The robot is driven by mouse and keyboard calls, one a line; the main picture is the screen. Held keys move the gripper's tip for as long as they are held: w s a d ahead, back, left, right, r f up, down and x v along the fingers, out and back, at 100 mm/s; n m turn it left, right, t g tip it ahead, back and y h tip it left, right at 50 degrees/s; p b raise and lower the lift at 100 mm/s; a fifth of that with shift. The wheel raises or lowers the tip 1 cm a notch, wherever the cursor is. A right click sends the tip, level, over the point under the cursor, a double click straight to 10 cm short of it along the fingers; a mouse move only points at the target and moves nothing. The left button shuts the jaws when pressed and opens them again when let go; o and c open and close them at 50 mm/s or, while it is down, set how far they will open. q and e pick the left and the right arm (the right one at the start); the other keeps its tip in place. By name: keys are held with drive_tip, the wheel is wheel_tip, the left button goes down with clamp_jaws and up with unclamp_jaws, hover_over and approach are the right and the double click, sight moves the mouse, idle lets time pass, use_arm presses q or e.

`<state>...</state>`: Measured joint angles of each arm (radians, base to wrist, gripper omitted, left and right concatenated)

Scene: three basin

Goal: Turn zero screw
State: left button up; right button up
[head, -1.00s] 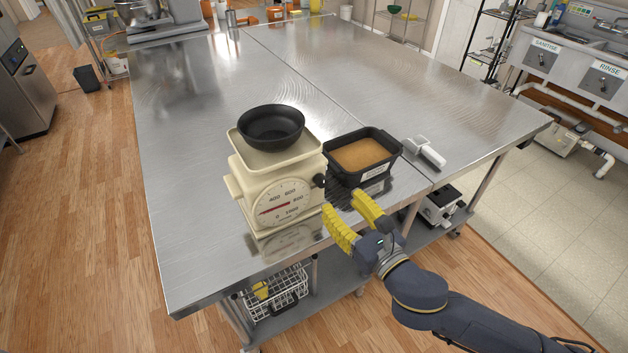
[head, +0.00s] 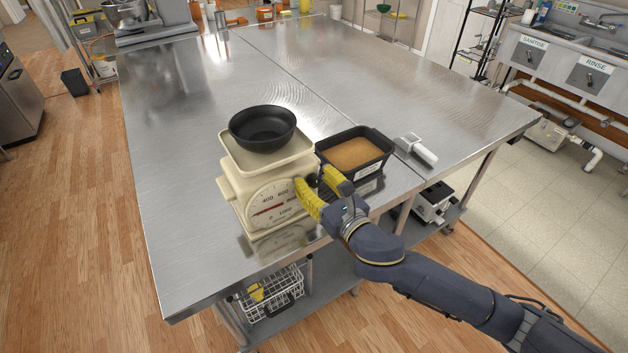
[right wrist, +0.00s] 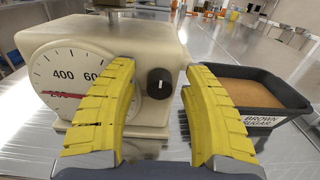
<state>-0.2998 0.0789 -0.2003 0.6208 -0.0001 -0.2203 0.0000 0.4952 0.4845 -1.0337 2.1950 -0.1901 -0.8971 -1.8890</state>
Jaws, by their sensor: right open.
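The cream kitchen scale (head: 247,184) stands on the steel table with a black bowl (head: 262,128) on its top tray. Its round dial (head: 270,205) has a red needle; it also shows in the right wrist view (right wrist: 62,70). The black zero screw (right wrist: 160,83) is a knob on the scale's side, seen in the right wrist view between my fingers and a little beyond them. My right gripper (head: 318,187) is open, its yellow fingers on either side of the knob; the right wrist view shows them apart (right wrist: 161,75). My left gripper is not in view.
A black tub of brown sugar (head: 354,153) stands just right of the scale, close to my right finger.

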drive_tip(key=shift+o, duration=0.2)
clamp_jaws()
idle(0.5)
drive_tip(key=m, duration=0.9)
drive_tip(key=shift+w+d+m, duration=0.1)
drive_tip(key=shift+m, duration=0.2)
drive_tip(key=m, duration=0.5)
drive_tip(key=shift+f+m, duration=0.1)
drive_tip(key=shift+m, duration=2.4)
